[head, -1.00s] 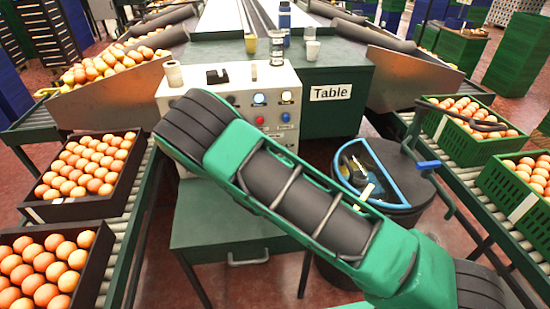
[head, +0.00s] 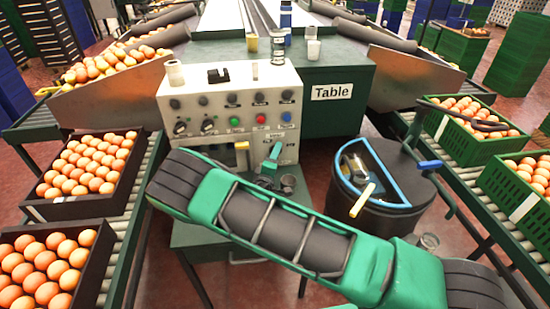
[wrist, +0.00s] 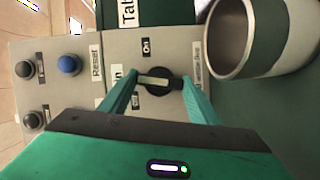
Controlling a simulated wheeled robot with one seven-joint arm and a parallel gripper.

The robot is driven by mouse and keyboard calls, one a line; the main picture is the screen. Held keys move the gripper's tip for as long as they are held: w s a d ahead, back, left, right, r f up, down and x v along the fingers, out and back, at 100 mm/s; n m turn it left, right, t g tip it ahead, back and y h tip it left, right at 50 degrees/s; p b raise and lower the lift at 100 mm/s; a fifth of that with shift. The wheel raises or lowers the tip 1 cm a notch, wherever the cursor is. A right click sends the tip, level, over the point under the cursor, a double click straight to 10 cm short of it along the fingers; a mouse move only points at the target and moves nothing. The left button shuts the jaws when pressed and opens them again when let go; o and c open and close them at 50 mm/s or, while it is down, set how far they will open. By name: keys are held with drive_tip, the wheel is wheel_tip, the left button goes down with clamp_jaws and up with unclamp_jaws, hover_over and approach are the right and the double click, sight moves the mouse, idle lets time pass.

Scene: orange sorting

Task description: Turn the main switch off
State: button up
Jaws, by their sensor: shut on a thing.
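The main switch (wrist: 157,82) is a dark round knob with a pale bar, on the grey control panel (wrist: 60,55). In the wrist view its bar lies level across the picture, beside an "On" label. My gripper (wrist: 157,78) is shut on the knob, one green finger at each end of the bar. In the head view a green finger of my gripper (head: 274,152) shows at the panel's lower right, and my arm crosses in front. The switch itself is not clear there.
A cup (wrist: 250,35) stands close to the right finger. A blue-rimmed black bin (head: 375,215) stands right of the panel (head: 190,105). Crates of oranges (head: 90,165) line the conveyors on both sides. Small containers stand above the panel.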

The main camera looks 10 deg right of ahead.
drive_tip(key=shift+s+a+f+n+t, duration=0.1)
drive_tip(key=shift+f+n+t, duration=0.1)
drive_tip(key=shift+n, duration=0.3)
drive_tip(key=shift+a+f+n+t, duration=0.1)
drive_tip(key=shift+n+t, duration=0.1)
drive_tip(key=shift+n, duration=0.3)
drive_tip(key=o, duration=1)
drive_tip(key=shift+o, duration=0.2)
drive_tip(key=shift+d+r, duration=0.1)
drive_tip(key=v, duration=1)
drive_tip(key=shift+s+a, duration=0.15)
drive_tip(key=shift+a, duration=0.1)
drive_tip(key=shift+s, duration=0.1)
